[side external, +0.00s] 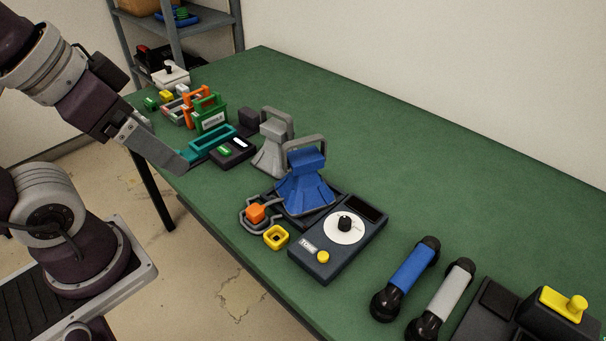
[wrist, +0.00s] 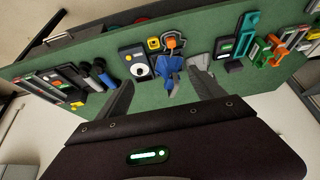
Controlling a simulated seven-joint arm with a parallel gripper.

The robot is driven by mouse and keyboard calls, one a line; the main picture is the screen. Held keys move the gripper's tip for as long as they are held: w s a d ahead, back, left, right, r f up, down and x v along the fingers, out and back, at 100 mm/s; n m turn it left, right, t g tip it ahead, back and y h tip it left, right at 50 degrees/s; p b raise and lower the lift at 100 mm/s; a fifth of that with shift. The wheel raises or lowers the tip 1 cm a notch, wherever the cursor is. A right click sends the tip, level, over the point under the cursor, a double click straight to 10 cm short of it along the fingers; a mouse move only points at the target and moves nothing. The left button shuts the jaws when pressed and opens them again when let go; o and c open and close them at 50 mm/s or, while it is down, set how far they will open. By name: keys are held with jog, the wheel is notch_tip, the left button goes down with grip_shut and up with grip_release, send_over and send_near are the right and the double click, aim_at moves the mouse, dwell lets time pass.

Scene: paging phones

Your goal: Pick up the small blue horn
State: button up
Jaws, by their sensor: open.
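The blue horn (side external: 304,190) stands flared end down with its loop handle on top, on a dark base behind the TONE unit. A grey horn (side external: 273,148) of similar shape stands just behind it. The blue horn also shows in the wrist view (wrist: 169,70), between and beyond my two fingers. My gripper (side external: 178,160) is near the table's left edge, left of both horns and apart from them. In the wrist view my gripper (wrist: 163,84) has its fingers spread with nothing held between them. The right finger overlaps or borders the grey horn there.
The TONE unit (side external: 321,263), a yellow square ring (side external: 276,237) and an orange block (side external: 255,213) lie near the blue horn. Blue (side external: 409,270) and grey (side external: 444,293) handsets lie at the front right. A teal tray (side external: 208,146) and a green case (side external: 211,116) stand left. The table's back right is clear.

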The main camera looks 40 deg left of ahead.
jog(key=n+t+h, duration=0.5)
jog(key=n+h, duration=0.1)
jog(key=n, duration=2.2)
send_near(283, 162)
jog(key=w+d+f, duration=0.3)
jog(key=w+f, duration=0.2)
jog(key=f, duration=0.1)
jog(key=n, duration=0.1)
jog(key=w+r+n+t, duration=0.1)
jog(key=n, duration=0.1)
jog(key=shift+d+r+t+y, duration=0.1)
jog(key=shift+d+t+y, duration=0.2)
jog(key=shift+w+n, duration=0.3)
jog(key=shift+w, duration=0.05)
jog(key=x, duration=0.6)
jog(key=shift+w+d, duration=0.25)
jog(key=shift+w, duration=0.1)
grip_shut()
